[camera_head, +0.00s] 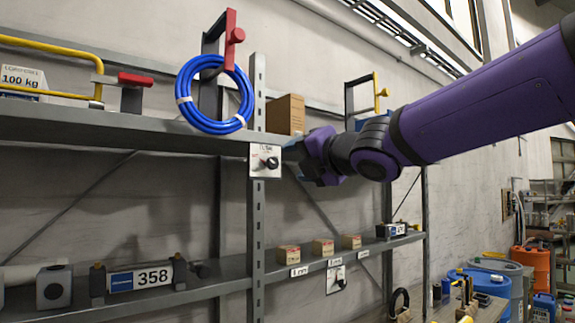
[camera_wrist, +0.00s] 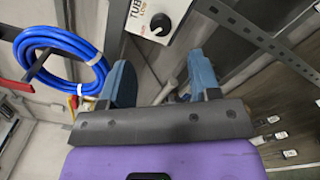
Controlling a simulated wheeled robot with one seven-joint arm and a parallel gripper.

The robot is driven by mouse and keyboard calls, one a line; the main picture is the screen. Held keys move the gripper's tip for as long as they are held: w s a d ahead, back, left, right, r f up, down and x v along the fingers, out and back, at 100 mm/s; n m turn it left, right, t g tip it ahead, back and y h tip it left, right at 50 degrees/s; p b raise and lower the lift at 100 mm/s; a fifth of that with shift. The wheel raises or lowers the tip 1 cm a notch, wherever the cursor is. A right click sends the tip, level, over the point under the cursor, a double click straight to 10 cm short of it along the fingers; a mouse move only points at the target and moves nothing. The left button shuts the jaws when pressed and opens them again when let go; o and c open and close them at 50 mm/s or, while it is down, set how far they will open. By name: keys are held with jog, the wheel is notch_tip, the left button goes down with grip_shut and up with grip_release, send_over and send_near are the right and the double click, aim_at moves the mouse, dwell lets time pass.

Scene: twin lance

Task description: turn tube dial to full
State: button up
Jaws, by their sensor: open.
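A white plate with a black round dial (camera_head: 265,161) is fixed to the upright shelf post, just below the upper shelf. In the wrist view the plate reads "TUBE" and its black knob (camera_wrist: 160,23) shows at the top, beyond the fingers. The knob's exact setting is too small to read. My gripper (camera_head: 292,152) is right of the dial in the head view, with its purple body behind it. In the wrist view my gripper (camera_wrist: 161,78) has its two blue fingers apart with nothing between them. The fingers appear clear of the knob.
A blue hose coil (camera_head: 215,95) hangs left of the dial, and also shows in the wrist view (camera_wrist: 60,55). A cardboard box (camera_head: 285,115) stands on the upper shelf (camera_head: 130,128). A second dial plate (camera_head: 336,279) and small boxes (camera_head: 323,247) are on the lower shelf.

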aim_at(274, 163)
jog(key=x, duration=1)
jog(key=c, duration=0.9)
